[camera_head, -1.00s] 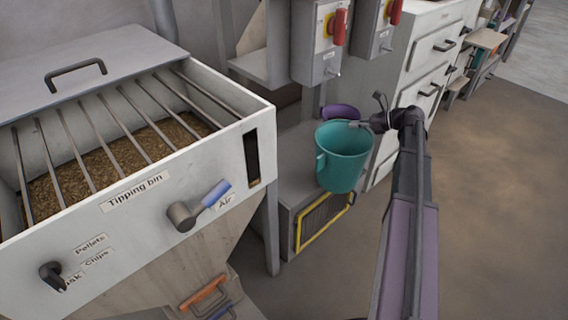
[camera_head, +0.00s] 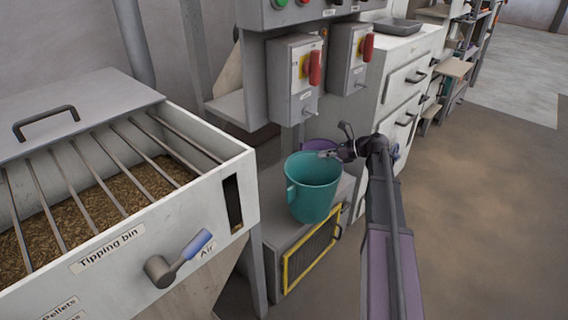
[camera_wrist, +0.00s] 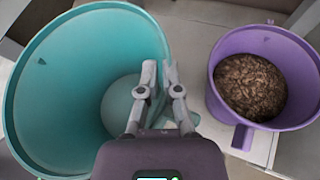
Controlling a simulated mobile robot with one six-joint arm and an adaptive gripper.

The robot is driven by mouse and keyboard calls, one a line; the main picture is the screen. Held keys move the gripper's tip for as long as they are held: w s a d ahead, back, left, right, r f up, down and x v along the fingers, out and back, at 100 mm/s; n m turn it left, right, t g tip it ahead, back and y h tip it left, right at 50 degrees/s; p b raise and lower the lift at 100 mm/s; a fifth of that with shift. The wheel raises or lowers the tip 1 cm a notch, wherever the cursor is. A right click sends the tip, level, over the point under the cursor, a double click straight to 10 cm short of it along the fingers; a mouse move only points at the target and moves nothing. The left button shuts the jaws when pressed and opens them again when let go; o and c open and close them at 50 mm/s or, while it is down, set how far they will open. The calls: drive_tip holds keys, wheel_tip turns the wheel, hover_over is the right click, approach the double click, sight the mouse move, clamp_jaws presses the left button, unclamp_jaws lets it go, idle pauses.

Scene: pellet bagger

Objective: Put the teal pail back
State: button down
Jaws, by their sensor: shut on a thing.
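The teal pail (camera_head: 313,196) hangs upright at my gripper (camera_head: 328,153), over or on the low grey ledge in the head view; I cannot tell whether its base touches. In the wrist view the teal pail (camera_wrist: 62,100) fills the left side and looks empty inside. My gripper (camera_wrist: 159,75) is shut on its right rim, one finger inside and one outside. A purple pail (camera_wrist: 255,125) with brown pellets stands just right of it in the wrist view. In the head view the purple pail (camera_head: 318,144) is mostly hidden behind the teal one.
The tipping bin (camera_head: 110,250) with bars over pellets stands at left, its air lever (camera_head: 180,258) sticking out. Switch boxes (camera_head: 296,80) hang above the grey ledge (camera_head: 277,232). White drawers (camera_head: 405,85) stand behind. The floor at right is clear.

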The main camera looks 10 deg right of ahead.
sight(310, 152)
drive_tip(key=w+a, duration=0.6)
drive_tip(key=a, duration=0.6)
drive_tip(key=shift+w+a, duration=0.4)
drive_tip(key=shift+f+b, duration=1.75)
drive_tip(key=shift+f, duration=0.15)
drive_tip(key=c, duration=0.8)
unclamp_jaws()
drive_tip(key=shift+r, duration=0.2)
drive_tip(key=p+v, duration=0.4)
drive_tip(key=v, duration=0.6)
drive_tip(key=shift+d, duration=0.1)
drive_tip(key=shift+p+v, duration=0.35)
drive_tip(key=shift+v, duration=0.6)
drive_tip(key=shift+s, duration=0.1)
